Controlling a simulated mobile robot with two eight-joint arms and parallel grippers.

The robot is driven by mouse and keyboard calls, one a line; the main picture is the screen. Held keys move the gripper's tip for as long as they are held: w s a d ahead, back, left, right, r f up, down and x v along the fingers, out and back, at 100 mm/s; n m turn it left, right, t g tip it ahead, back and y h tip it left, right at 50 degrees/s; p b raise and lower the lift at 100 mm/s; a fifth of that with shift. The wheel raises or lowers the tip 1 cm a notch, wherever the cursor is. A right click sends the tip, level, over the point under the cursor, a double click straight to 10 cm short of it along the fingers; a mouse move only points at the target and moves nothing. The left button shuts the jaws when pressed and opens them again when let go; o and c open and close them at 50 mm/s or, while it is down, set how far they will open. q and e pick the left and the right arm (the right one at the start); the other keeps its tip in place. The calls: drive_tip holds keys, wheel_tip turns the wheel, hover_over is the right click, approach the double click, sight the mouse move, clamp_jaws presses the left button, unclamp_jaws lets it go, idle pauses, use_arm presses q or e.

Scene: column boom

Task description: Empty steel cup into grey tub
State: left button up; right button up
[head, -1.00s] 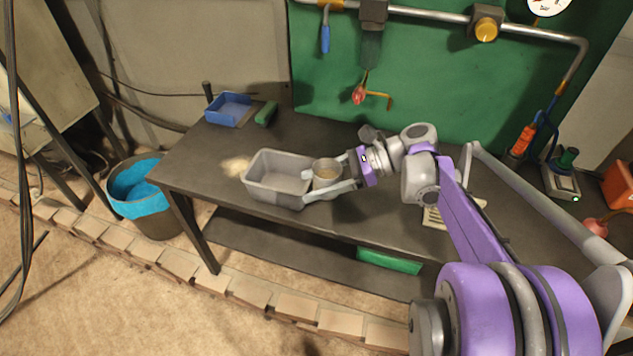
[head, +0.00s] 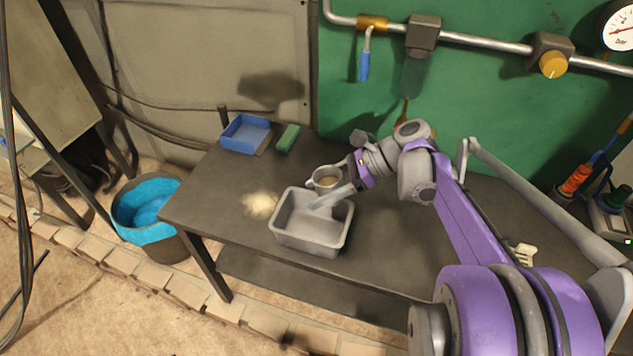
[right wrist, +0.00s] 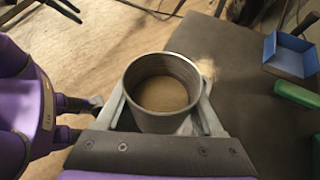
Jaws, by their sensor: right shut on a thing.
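The steel cup (head: 327,180) is upright at the far rim of the grey tub in the head view. Tan-brown material shows inside the cup in the right wrist view (right wrist: 165,75). My right gripper (head: 315,194) is shut on the cup, one finger on each side of it. The grey tub (head: 305,242) stands on the dark table; its visible inside looks bare. One finger overlaps the tub's opening in the picture. I cannot tell how high the cup is above the table. My left gripper is not in view.
A pale grainy patch (head: 259,205) lies on the table (head: 205,200) left of the tub. A blue tray (head: 246,135) and a green block (head: 288,138) are at the back left. A bucket with blue lining (head: 150,210) stands on the floor. A green panel with pipes rises behind.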

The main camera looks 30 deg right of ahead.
drive_tip(key=shift+d+f+g+h, duration=0.15)
drive_tip(key=shift+f+g+h, duration=0.25)
drive_tip(key=shift+f+h, duration=0.25)
drive_tip(key=shift+s+d+f+g+h+p, duration=0.1)
drive_tip(key=shift+d+f+g+h+p, duration=0.1)
drive_tip(key=shift+f+g+h+p, duration=0.35)
drive_tip(key=f+h, duration=0.1)
drive_tip(key=f, duration=0.1)
drive_tip(key=f+g+h+b, duration=0.1)
drive_tip(key=f, duration=0.1)
drive_tip(key=d+f+g+h, duration=0.1)
drive_tip(key=f, duration=0.2)
drive_tip(key=shift+s+m+g+h+b, duration=0.25)
drive_tip(key=shift+s+m+h+b, duration=0.05)
drive_tip(key=shift+s+m+h, duration=0.1)
drive_tip(key=shift+s+r+g+h, duration=0.1)
drive_tip(key=shift+r+g+h, duration=0.3)
drive_tip(key=shift+r+h, duration=0.15)
drive_tip(key=shift+g+h+p, duration=0.3)
drive_tip(key=shift+h, duration=0.15)
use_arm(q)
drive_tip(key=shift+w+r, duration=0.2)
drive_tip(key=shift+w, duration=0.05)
use_arm(e)
drive_tip(key=shift+d, duration=0.15)
